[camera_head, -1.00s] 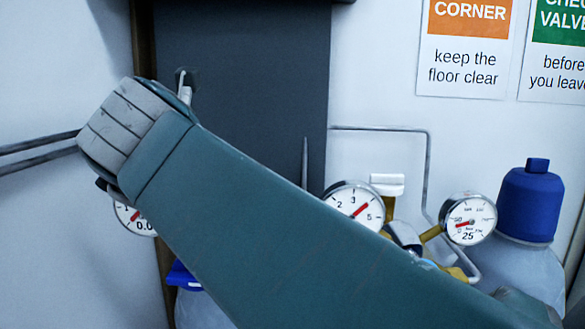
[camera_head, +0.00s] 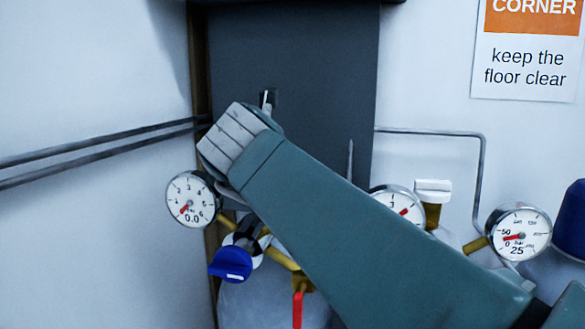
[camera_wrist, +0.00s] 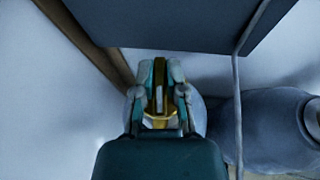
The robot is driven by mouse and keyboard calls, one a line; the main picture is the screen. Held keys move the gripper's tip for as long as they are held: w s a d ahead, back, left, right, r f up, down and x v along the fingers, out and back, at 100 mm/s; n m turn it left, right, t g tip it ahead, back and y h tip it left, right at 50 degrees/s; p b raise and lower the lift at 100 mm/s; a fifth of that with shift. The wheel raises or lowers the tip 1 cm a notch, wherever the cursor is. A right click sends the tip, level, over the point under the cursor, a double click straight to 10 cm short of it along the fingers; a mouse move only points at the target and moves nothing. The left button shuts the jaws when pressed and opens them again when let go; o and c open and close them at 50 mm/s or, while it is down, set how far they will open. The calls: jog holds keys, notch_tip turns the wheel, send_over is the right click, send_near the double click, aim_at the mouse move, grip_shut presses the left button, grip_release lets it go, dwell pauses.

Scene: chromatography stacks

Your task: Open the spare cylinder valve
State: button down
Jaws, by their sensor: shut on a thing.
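In the wrist view, my gripper (camera_wrist: 160,90) is closed around a narrow brass-coloured part (camera_wrist: 160,70) with a pale strip along its middle. A finger lies on each side of it. A pale cylinder shows partly behind the fingers. In the head view, my arm hides most of the gripper. A blue knob (camera_head: 230,263) with a white mark sits on brass fittings below my wrist, on a pale cylinder (camera_head: 268,303). A red lever (camera_head: 297,309) hangs to its right. I cannot tell for sure which fitting is the spare cylinder valve.
A gauge (camera_head: 190,199) reading near zero stands left of my wrist. Two more gauges, including the right one (camera_head: 518,233), and a white-topped brass valve (camera_head: 432,195) stand at right. A dark panel (camera_head: 310,70) is behind. Pipes (camera_head: 100,150) run along the left wall.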

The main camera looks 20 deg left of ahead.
jog(key=shift+n+g+y, duration=0.3)
jog(key=shift+n+y, duration=0.5)
jog(key=shift+y, duration=0.1)
jog(key=shift+n+g+y, duration=0.3)
jog(key=shift+n+y, duration=0.3)
jog(key=shift+r, duration=0.15)
jog(key=c, duration=0.7)
grip_release()
jog(key=shift+a, duration=0.15)
notch_tip(320, 180, up, 10)
jog(key=shift+a, duration=0.1)
